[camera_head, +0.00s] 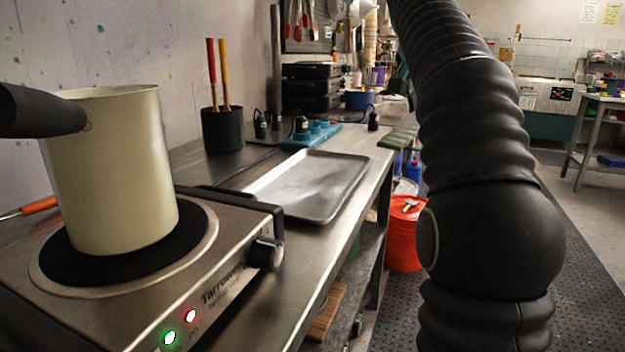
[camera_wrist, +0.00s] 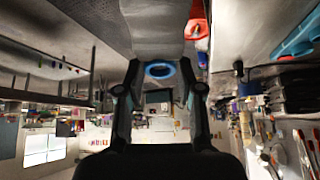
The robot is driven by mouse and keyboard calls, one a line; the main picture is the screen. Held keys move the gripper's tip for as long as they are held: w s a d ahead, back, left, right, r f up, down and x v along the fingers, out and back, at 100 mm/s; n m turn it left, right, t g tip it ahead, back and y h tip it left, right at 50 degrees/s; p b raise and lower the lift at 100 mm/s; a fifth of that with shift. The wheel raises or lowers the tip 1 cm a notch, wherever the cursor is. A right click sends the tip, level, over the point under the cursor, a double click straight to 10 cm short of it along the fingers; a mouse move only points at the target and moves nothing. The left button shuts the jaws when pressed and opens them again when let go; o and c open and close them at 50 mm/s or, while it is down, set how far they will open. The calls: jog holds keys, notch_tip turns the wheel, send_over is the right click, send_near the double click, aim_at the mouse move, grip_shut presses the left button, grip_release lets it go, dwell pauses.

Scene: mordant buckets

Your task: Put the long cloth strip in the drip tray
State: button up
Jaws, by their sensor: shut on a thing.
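The drip tray (camera_head: 312,183) is a shallow grey metal tray. It lies flat and empty on the steel bench in the head view. In the wrist view, my gripper (camera_wrist: 159,63) is shut on a pale grey cloth strip (camera_wrist: 155,28). The strip extends from the fingertips to the top edge of the picture, so its far end is out of frame. The head view shows my black arm at the right, but not the gripper or the strip.
A hotplate (camera_head: 245,272) with a cream pot (camera_head: 115,165) stands on the near bench. A red bucket (camera_head: 403,235) stands below the bench's right edge.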

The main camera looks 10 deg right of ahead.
jog(key=w+a+f+n+y, duration=0.2)
jog(key=a+n+y, duration=0.1)
jog(key=a, duration=0.3)
send_over(337, 170)
jog(key=s, duration=0.1)
jog(key=shift+g, duration=0.4)
jog(key=f, duration=0.7)
jog(key=shift+s+a+f, duration=0.15)
jog(key=shift+s+a, duration=0.05)
jog(key=shift+a, duration=0.1)
jog(key=shift+w+a+f, duration=0.1)
jog(key=shift+f, duration=0.1)
jog(key=shift+f+b, duration=0.8)
jog(key=shift+f, duration=1.05)
jog(key=shift+f, duration=0.1)
jog(key=o, duration=1)
jog(key=p+v, duration=0.1)
jog(key=v, duration=1.1)
jog(key=shift+a+p, duration=0.15)
jog(key=shift+p, duration=0.25)
